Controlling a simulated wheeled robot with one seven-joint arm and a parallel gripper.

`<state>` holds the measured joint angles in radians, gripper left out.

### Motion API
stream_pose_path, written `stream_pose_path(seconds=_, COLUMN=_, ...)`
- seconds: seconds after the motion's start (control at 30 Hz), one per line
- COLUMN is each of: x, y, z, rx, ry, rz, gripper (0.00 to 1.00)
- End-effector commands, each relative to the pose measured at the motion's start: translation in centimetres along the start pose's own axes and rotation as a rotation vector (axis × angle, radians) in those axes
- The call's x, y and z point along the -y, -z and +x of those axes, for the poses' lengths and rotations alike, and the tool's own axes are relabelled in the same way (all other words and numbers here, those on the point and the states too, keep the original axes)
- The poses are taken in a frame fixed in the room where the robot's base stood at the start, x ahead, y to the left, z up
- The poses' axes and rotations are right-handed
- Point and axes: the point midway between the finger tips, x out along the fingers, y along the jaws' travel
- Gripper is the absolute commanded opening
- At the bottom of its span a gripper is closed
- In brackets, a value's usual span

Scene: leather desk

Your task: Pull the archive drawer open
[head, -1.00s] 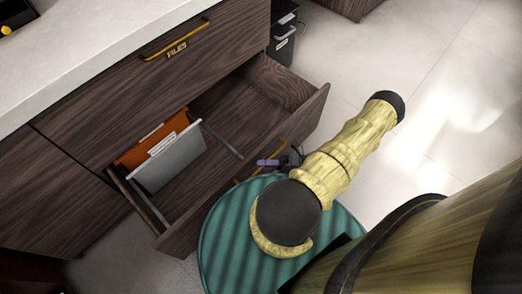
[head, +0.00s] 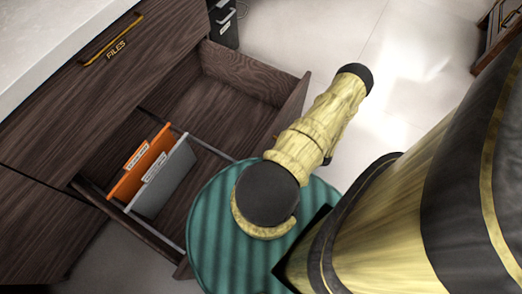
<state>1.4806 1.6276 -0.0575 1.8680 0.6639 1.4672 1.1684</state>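The lower drawer (head: 290,108) of the dark wood cabinet stands far out. Its front panel is partly covered by my arm, so its handle and any label on it cannot be made out. Inside it hang an orange folder (head: 141,165) and a grey folder (head: 165,180) near a metal rail (head: 207,147). The upper drawer (head: 150,85) is shut and carries a brass handle (head: 108,41) and a label reading FILES. My arm reaches over the open drawer's front edge. My gripper is hidden behind my arm, so its hold on the drawer cannot be seen.
A pale countertop (head: 50,38) tops the cabinet. A black bin (head: 224,22) stands beside the cabinet at the back. Another wooden piece (head: 497,35) is at the upper right. The pale tiled floor (head: 300,35) is clear between them.

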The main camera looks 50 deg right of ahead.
Motion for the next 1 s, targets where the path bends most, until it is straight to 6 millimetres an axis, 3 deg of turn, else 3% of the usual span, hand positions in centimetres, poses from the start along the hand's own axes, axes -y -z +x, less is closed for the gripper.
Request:
stream_pose_path(seconds=0.4, x=0.17, y=-0.25, z=-0.05, rx=-0.007, ry=0.007, rz=-0.004, gripper=0.0)
stream_pose_path(seconds=0.43, x=0.17, y=-0.25, z=-0.05, rx=-0.007, ry=0.007, rz=-0.004, gripper=0.15)
stream_pose_path(seconds=0.53, x=0.15, y=-0.23, z=-0.03, rx=-0.007, ry=0.006, rz=-0.003, gripper=0.32)
stream_pose_path(seconds=1.0, x=0.05, y=-0.11, z=-0.14, rx=-0.004, ry=0.002, rz=-0.002, gripper=0.32)
